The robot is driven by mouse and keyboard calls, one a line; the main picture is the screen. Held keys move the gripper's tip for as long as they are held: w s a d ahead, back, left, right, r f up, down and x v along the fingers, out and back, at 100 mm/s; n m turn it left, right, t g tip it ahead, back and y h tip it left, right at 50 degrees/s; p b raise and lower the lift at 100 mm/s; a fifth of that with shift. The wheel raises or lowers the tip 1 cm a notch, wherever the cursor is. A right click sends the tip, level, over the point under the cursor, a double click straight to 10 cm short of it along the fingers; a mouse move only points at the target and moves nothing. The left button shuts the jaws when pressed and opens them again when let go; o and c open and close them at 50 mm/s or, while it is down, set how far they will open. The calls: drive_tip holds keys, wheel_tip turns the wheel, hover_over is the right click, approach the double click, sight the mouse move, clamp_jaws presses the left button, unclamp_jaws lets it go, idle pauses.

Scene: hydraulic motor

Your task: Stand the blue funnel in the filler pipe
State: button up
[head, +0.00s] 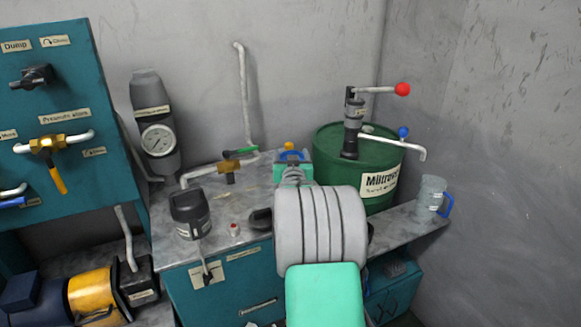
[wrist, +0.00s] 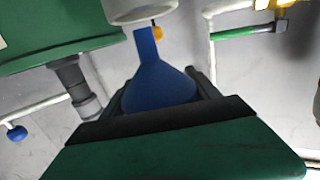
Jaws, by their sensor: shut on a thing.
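The blue funnel (wrist: 158,88) is between the two dark fingers of my gripper (wrist: 152,95) in the wrist view. Its wide cone sits between the fingers and its narrow spout points to the top of the picture. In the head view my gripper (head: 292,160) is beyond my grey arm, and only a small blue part of the funnel (head: 290,155) shows there. A pale round cylinder (wrist: 140,10) is near the spout tip in the wrist view. I cannot tell whether it is the filler pipe. An orange knob (wrist: 157,33) shows beside the spout; it also shows in the head view (head: 289,146).
A green drum (head: 335,150) with a hand pump (head: 353,115) stands right of my gripper. A grey jug (head: 431,195) is farther right. A green-handled valve (head: 240,152), bent pipes and a dark container (head: 190,212) are left. My arm hides part of the bench (head: 225,195).

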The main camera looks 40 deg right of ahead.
drive_tip(key=f, duration=0.2)
drive_tip(key=w+d+f, duration=0.1)
drive_tip(key=w+f+p, duration=0.1)
drive_tip(key=f, duration=0.1)
drive_tip(key=shift+d+f, duration=0.15)
drive_tip(key=shift+f, duration=0.15)
drive_tip(key=shift+s+f+b, duration=0.1)
drive_tip(key=shift+f+b, duration=0.2)
drive_tip(key=shift+b, duration=0.25)
drive_tip(key=o, duration=1.3)
drive_tip(key=shift+r+p, duration=0.35)
drive_tip(key=shift+p, duration=0.05)
drive_tip(key=shift+s, duration=0.15)
drive_tip(key=b+v, duration=0.1)
drive_tip(key=v, duration=1)
drive_tip(key=shift+s+a, duration=0.25)
drive_tip(key=shift+a, duration=0.1)
